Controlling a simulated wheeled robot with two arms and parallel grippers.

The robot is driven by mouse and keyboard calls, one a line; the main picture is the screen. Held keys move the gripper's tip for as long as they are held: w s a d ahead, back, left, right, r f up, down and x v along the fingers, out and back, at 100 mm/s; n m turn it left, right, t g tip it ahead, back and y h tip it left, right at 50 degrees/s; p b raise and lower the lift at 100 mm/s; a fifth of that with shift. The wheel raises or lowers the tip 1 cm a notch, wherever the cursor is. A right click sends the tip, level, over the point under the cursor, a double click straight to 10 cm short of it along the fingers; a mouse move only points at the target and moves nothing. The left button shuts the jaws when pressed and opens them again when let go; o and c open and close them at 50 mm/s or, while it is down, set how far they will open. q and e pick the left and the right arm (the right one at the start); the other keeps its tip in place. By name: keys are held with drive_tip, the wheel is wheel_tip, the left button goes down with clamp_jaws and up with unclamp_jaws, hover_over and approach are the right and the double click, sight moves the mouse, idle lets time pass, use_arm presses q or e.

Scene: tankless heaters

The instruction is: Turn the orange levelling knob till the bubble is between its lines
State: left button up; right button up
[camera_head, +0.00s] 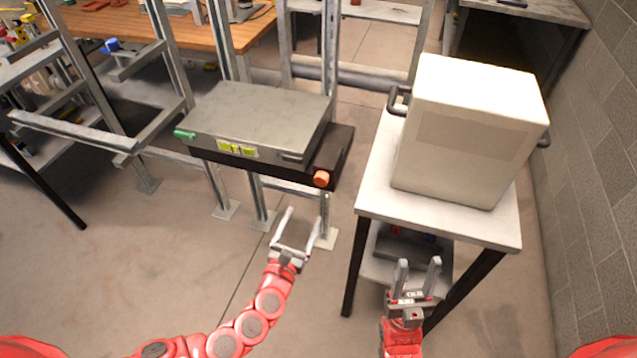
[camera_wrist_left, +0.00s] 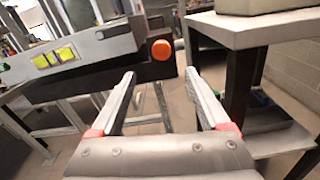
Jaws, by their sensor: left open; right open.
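The orange levelling knob (camera_head: 321,178) sits on the front right corner of a dark base under a grey heater unit (camera_head: 262,113). It also shows in the left wrist view (camera_wrist_left: 162,49), ahead of and between my left fingers. A yellow-green bubble level (camera_head: 237,149) is on the unit's front face; the bubble's place between its lines is too small to tell. My left gripper (camera_head: 302,228) is open and empty, below and short of the knob, not touching it. My right gripper (camera_head: 418,272) is open and empty, in front of the white table.
A white table (camera_head: 365,189) with a large cream box (camera_head: 470,135) stands right of the unit. A green handle (camera_head: 184,134) sticks out at the unit's left. Metal frame posts stand behind and below it. The floor in front is clear.

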sight(320, 182)
use_arm(q)
drive_tip(key=x, duration=1.2)
drive_tip(key=shift+w+d+f, duration=0.1)
drive_tip(key=shift+w+d, duration=0.1)
drive_tip(key=shift+w, duration=0.15)
drive_tip(key=shift+b, duration=0.3)
clamp_jaws()
